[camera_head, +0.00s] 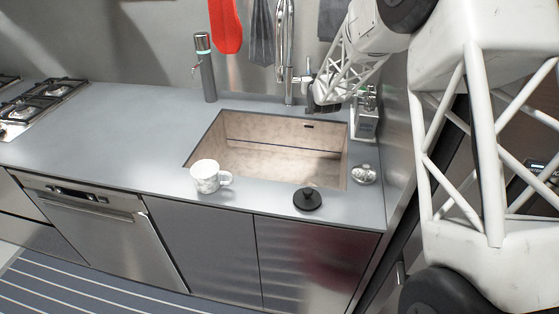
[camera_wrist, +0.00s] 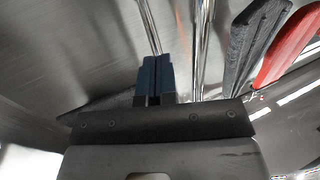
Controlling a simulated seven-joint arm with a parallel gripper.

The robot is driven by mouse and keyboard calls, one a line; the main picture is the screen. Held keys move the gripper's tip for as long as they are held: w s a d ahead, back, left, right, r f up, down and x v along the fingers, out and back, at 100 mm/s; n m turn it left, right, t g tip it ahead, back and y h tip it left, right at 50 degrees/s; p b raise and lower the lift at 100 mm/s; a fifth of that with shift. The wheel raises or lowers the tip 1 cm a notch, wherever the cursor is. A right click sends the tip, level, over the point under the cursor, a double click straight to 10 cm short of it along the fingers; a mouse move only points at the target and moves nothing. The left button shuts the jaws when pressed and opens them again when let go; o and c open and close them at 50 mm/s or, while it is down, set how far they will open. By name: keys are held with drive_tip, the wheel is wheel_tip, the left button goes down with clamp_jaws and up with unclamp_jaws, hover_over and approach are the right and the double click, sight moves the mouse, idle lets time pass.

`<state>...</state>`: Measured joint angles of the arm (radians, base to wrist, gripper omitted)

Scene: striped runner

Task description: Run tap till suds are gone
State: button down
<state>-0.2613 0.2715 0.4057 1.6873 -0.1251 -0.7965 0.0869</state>
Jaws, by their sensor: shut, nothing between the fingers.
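The chrome tap (camera_head: 284,52) rises behind the sink (camera_head: 235,165), with a side lever (camera_head: 304,79) on its right. I see no water stream and no clear suds in the beige basin. My gripper (camera_head: 311,101) is at the tap's right, close to the lever; whether it touches cannot be told. In the wrist view my gripper's blue fingers (camera_wrist: 156,72) are together with nothing between them. The chrome tap (camera_wrist: 203,40) stands just right of the fingers there, and a thin chrome rod (camera_wrist: 149,25) runs up from behind them.
A marbled mug (camera_head: 206,177) and a black lidded item (camera_head: 307,199) stand on the counter's front edge. A small patterned pot (camera_head: 364,174) is at the right. Red (camera_head: 225,25) and grey cloths hang behind. The left counter is clear.

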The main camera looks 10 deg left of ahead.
drive_tip(key=s, duration=0.7)
idle(0.3)
drive_tip(key=shift+s, duration=0.1)
idle(0.3)
drive_tip(key=s+d+r+m+g+h, duration=0.1)
drive_tip(key=s+d+r+g+h, duration=0.15)
drive_tip(key=s+d, duration=0.5)
drive_tip(key=s+d+r+g+h, duration=0.1)
drive_tip(key=s+d+r+g, duration=0.25)
drive_tip(key=s, duration=0.65)
drive_tip(key=s+d+m+g+h, duration=0.1)
drive_tip(key=s+d, duration=0.4)
drive_tip(key=s, duration=0.8)
drive_tip(key=s+d+m+g, duration=0.1)
drive_tip(key=s+d+g, duration=0.3)
drive_tip(key=s, duration=1)
drive_tip(key=s+d+m+g+h, duration=0.1)
drive_tip(key=s+d+g, duration=0.2)
drive_tip(key=s+d, duration=0.4)
drive_tip(key=shift+s+d+r+h, duration=0.25)
drive_tip(key=shift+s+r+h, duration=0.15)
drive_tip(key=shift+s, duration=3.1)
